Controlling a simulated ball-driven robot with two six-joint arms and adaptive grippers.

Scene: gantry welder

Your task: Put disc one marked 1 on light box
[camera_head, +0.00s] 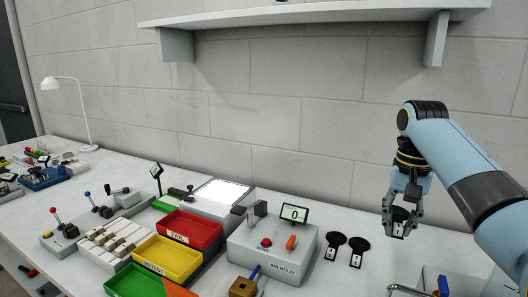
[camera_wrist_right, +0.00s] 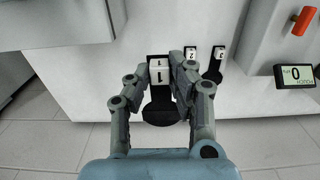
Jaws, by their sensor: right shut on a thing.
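My right gripper (camera_head: 401,222) is shut on disc one, holding it by its white tag near the right side of the bench. In the right wrist view, the tag of disc one (camera_wrist_right: 158,73), marked 1, sits between the fingertips of the right gripper (camera_wrist_right: 160,70). Its black round part (camera_wrist_right: 161,109) shows below the tag, partly covered by the fingers. The light box (camera_head: 224,193), with a glowing white top, stands at the back centre of the bench, left of the gripper and well apart from it. My left gripper is not in view.
Two more black discs with white tags (camera_head: 333,245) (camera_head: 358,249) lie on the bench. A grey air-hold box (camera_head: 272,252) with a display stands between them and the light box. Red (camera_head: 190,230), yellow (camera_head: 167,258) and green (camera_head: 135,282) trays lie before the light box.

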